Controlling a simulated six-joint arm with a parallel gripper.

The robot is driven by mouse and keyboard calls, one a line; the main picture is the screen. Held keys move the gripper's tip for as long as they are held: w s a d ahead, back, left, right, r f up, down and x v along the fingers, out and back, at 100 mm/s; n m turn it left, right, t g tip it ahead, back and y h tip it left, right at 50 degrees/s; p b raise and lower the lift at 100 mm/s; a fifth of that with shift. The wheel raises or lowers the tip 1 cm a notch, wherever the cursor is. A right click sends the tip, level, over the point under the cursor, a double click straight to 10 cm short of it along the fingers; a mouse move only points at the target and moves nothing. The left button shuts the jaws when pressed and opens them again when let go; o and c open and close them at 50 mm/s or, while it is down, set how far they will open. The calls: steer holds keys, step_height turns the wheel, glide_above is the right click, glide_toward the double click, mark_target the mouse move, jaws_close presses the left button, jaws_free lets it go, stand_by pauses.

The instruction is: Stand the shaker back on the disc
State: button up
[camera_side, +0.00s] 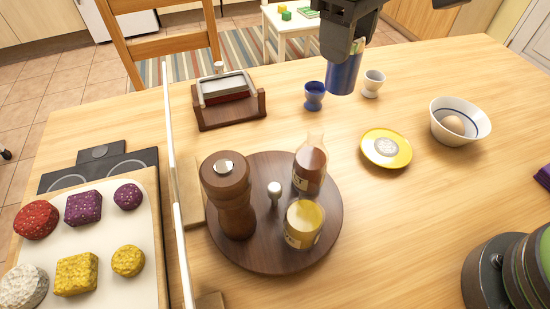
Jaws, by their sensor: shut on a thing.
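My gripper (347,52) is at the top of the view, pointing down and shut on a blue cylinder, the shaker (343,75). The shaker hangs upright above the table, behind and to the right of the round dark wooden disc (272,258). Its upper end is hidden by the gripper. Bare wood shows at the disc's back, middle and front left.
A blue egg cup (314,95) and a white cup (373,83) stand near the shaker. A yellow saucer (400,159) and a bowl with an egg (460,123) are to the right. A thin upright panel (176,190) stands left of the disc. A wooden holder (229,105) is behind.

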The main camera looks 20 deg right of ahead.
steer(key=s+a+f+m, duration=0.1)
steer(key=s+a+m, duration=0.3)
steer(key=a+m, duration=0.7)
steer(key=n, duration=0.3)
glide_above(257, 189)
step_height(257, 189, down, 12)
steer(key=shift+f, duration=0.5)
steer(key=o, duration=1.1)
steer(key=shift+f, duration=0.1)
step_height(257, 189, up, 12)
